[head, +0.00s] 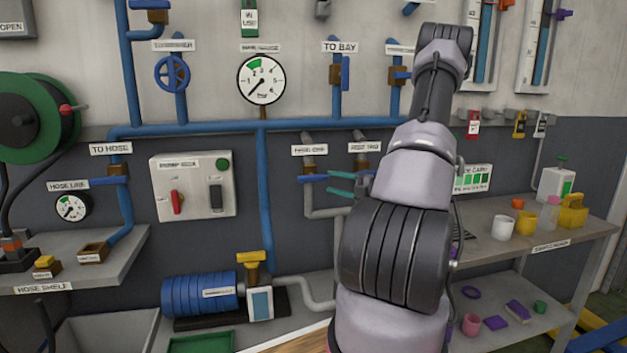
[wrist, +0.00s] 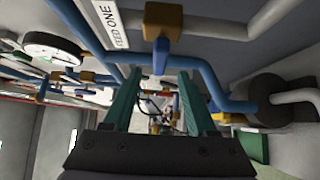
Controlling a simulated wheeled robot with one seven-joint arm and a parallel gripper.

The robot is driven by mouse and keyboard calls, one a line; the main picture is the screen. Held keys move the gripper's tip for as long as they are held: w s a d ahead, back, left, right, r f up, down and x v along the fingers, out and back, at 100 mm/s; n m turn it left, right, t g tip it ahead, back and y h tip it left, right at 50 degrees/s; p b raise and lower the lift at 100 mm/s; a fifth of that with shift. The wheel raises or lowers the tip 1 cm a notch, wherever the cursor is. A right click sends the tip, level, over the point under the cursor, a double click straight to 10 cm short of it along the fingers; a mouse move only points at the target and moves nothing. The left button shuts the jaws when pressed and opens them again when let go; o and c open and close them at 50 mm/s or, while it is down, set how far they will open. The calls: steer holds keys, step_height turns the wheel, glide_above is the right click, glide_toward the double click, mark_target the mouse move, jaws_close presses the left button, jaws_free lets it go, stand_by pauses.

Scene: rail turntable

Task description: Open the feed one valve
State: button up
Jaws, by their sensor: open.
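The feed one valve (head: 308,167) has a brown body on a grey pipe under its label (head: 309,150). Its blue lever (head: 312,179) lies level, across the upright pipe. In the wrist view the valve body (wrist: 163,18) is at the top, with the blue lever (wrist: 160,56) end-on just ahead of the fingers. My gripper (head: 331,183) is open, its teal fingers just right of the lever. In the wrist view the gap between the fingertips (wrist: 158,78) lines up with the lever. I cannot tell whether they touch it.
A second brown valve (head: 360,167) under its own label is close on the right, partly behind my arm. A blue pipe (head: 265,190) runs upright to the left. The pump (head: 200,294) and a bench with cups (head: 503,227) stand lower down.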

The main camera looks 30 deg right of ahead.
mark_target(318, 179)
steer(key=x, duration=0.8)
steer(key=shift+a, duration=0.15)
jaws_close()
